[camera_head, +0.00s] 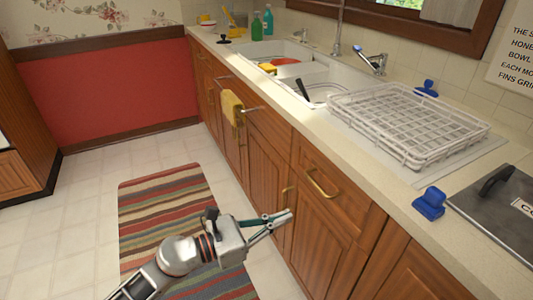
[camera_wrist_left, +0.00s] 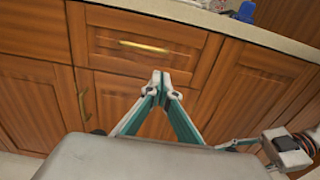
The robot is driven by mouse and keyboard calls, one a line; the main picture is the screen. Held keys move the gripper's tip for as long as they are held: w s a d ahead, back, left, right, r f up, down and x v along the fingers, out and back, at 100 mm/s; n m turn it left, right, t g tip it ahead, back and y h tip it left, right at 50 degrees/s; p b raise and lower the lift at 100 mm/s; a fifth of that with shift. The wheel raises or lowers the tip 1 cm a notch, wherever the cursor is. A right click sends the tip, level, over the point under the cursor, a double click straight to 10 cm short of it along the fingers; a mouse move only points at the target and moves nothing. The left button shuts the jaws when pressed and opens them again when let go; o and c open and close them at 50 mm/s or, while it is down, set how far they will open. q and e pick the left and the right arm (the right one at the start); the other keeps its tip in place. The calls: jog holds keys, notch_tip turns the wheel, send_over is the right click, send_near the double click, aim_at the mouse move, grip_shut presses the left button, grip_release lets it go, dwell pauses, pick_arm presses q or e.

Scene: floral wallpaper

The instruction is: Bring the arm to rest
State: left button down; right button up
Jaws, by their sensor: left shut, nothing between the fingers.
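My left arm comes in from the bottom left in the head view. My left gripper (camera_head: 288,216) is shut and empty, in front of the wooden cabinet doors (camera_head: 325,240) below the counter. In the left wrist view the gripper's fingertips (camera_wrist_left: 160,82) meet, with nothing between them, and point at the cabinet front below a drawer with a brass handle (camera_wrist_left: 145,46). I cannot tell whether the fingertips touch the cabinet. Part of another gripper shows at the right edge of the wrist view, but its fingertips are not clear.
The counter holds a white dish rack (camera_head: 405,120), a blue clip-like object (camera_head: 429,203) and a sink (camera_head: 300,75). A yellow towel (camera_head: 232,108) hangs on the cabinet front. A striped rug (camera_head: 160,215) lies on the floor, which is otherwise clear at left.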

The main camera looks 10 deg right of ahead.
jog(key=shift+w+r, duration=0.1)
pick_arm(q)
jog(key=s+a+n+t+y+p, duration=0.25)
jog(key=a+n+t+y, duration=0.35)
jog(key=n, duration=0.8)
jog(key=s+a+n+t+y+p, duration=0.1)
jog(key=a+n+t+p, duration=0.3)
jog(key=a+n, duration=0.65)
jog(key=s+a+f+n+g+y+p, duration=0.2)
jog(key=s+a+f+n, duration=0.4)
jog(key=s+n, duration=0.4)
jog(key=s+a+f+n+g+y+p, duration=0.2)
jog(key=s+a+f+n+g+y, duration=0.1)
jog(key=s+a+f+n+y, duration=0.2)
jog(key=s+a+f+n, duration=0.2)
jog(key=s+f+n, duration=0.2)
jog(key=s+n, duration=0.1)
jog(key=shift+s+a+f+n+y+p, duration=0.25)
jog(key=shift+s+a+n+y+p, duration=0.1)
jog(key=shift+n, duration=0.5)
pick_arm(e)
jog(key=shift+m, duration=0.4)
jog(key=r, duration=0.1)
jog(key=s+r, duration=0.1)
jog(key=r, duration=0.1)
jog(key=s+r, duration=0.1)
jog(key=shift+a+r, duration=0.2)
jog(key=shift+r, duration=0.2)
jog(key=shift+w+r, duration=0.3)
jog(key=shift+r, duration=0.05)
